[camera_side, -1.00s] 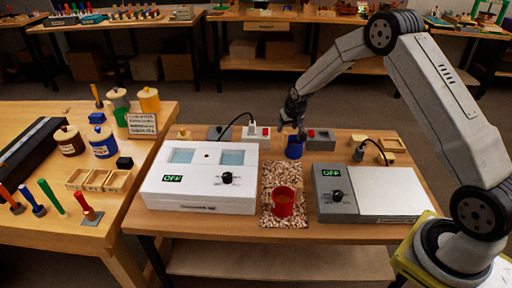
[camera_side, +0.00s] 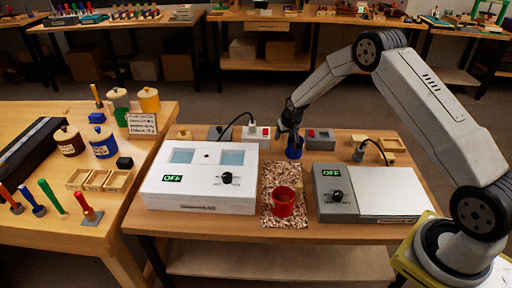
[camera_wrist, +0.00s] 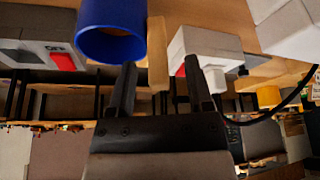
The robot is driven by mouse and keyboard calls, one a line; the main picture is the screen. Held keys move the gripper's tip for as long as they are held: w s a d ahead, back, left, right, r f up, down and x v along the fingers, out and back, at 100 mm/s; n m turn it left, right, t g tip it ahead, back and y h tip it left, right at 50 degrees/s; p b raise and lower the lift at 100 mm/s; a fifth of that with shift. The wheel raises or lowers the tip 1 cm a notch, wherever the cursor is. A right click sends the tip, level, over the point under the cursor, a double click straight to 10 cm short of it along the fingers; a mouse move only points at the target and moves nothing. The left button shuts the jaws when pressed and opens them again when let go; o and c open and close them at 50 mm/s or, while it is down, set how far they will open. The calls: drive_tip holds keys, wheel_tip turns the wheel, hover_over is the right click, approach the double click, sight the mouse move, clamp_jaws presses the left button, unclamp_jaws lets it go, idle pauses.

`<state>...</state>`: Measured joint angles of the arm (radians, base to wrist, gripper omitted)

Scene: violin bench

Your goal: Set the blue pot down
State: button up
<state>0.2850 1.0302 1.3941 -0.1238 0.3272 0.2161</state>
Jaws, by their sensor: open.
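The blue pot (camera_side: 294,149) stands upright at the back of the bench, by the far end of the speckled mat (camera_side: 268,180). In the wrist view the blue pot (camera_wrist: 112,35) is beyond the fingertips, off toward the left finger and not between the fingers. My gripper (camera_side: 286,132) is open and empty, just above and left of the pot in the side view. Its two dark fingers (camera_wrist: 162,78) are spread apart in the wrist view. Whether a finger touches the pot I cannot tell. A red pot (camera_side: 283,203) stands on the mat.
A white box with a dial (camera_side: 200,188) reading OFF is left of the mat. A grey plate device (camera_side: 337,205) is to its right. Switch boxes (camera_side: 320,140) (camera_wrist: 205,50) and a cable (camera_side: 236,123) lie behind. A side table (camera_side: 60,225) holds jars and tools.

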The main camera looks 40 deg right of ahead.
clamp_jaws()
drive_tip(key=shift+r, duration=0.15)
idle(0.4)
drive_tip(key=shift+r, duration=1.45)
drive_tip(key=s+a+r, duration=0.3)
drive_tip(key=s+r, duration=0.7)
drive_tip(key=s, duration=0.3)
drive_tip(key=shift+s+a, duration=0.25)
drive_tip(key=shift+s, duration=0.05)
drive_tip(key=shift+f, duration=0.1)
